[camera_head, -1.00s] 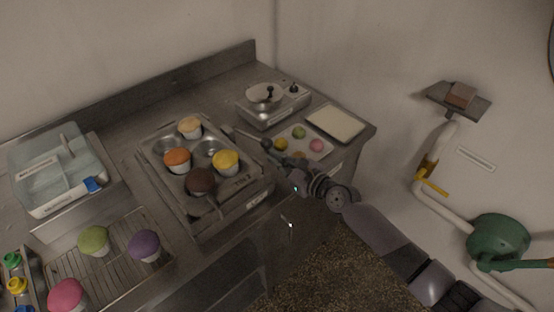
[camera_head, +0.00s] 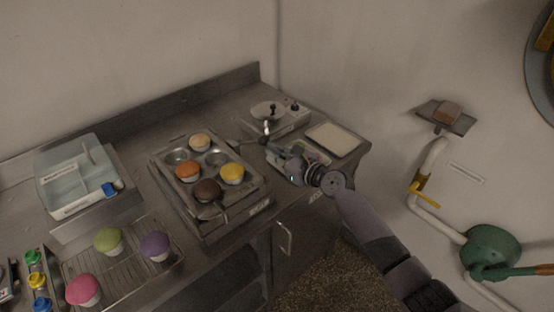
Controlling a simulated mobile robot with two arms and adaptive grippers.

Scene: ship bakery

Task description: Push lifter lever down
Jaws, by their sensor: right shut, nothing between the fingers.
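The muffin tin unit (camera_head: 212,232) stands on the steel counter, holding tan, orange, yellow and brown muffins. My right gripper (camera_head: 272,151) is shut and empty, just right of the lever's end. Whether they touch is not clear, since the fingers and lever overlap in the picture. My left gripper is not in view.
A small steel unit with a round bowl-like top (camera_head: 268,110) stands behind my gripper. A pale board (camera_head: 333,139) lies at the counter's right end. A rack (camera_head: 125,262) with several muffins and a clear-lidded box (camera_head: 75,180) are at left.

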